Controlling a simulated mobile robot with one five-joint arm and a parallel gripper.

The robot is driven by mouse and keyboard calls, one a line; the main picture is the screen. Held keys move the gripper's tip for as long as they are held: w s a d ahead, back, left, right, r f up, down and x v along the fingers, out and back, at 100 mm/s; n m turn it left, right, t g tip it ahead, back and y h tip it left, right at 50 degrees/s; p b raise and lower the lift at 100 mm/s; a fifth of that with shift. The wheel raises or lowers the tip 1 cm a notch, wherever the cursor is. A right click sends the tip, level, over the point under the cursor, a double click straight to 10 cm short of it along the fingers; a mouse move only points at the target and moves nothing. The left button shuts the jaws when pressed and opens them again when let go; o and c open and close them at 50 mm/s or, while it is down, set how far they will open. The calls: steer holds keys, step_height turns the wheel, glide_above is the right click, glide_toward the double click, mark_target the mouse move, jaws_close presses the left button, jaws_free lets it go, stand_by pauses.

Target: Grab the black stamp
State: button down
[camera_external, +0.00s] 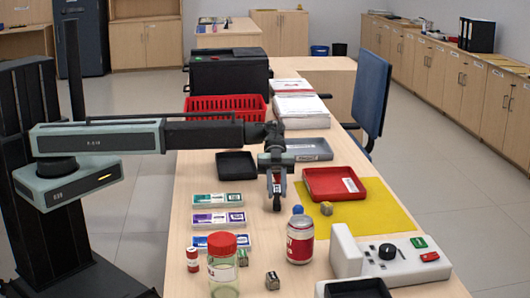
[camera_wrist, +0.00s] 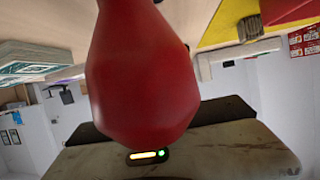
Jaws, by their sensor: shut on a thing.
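My gripper (camera_external: 277,198) points down over the middle of the counter, left of the red tray. It is shut on a dark red, rounded thing, which fills the middle of the wrist view (camera_wrist: 142,75). In the external view only a small red bit of it (camera_external: 276,181) shows between the jaws; its lower end is hard to make out. I cannot tell whether it is part of the black stamp. No other thing is clearly a black stamp.
The red tray (camera_external: 345,186) lies on a yellow mat (camera_external: 380,222) with a small block (camera_external: 326,209). Flat labelled boxes (camera_external: 219,219) lie left. A black tray (camera_external: 236,165) lies behind.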

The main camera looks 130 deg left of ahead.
mark_target(277, 189)
step_height(277, 189, up, 4)
steer(key=p, duration=0.3)
steer(key=shift+f, duration=0.1)
steer(key=s+d, duration=0.2)
steer(key=s, duration=0.3)
steer(key=s+d, duration=0.2)
steer(key=s, duration=0.2)
steer(key=s+d+p, duration=0.1)
steer(key=s+d, duration=0.1)
steer(key=s, duration=0.3)
steer(key=shift+s+d+r, duration=0.25)
steer(key=shift+s+r, duration=0.05)
steer(key=shift+s, duration=0.05)
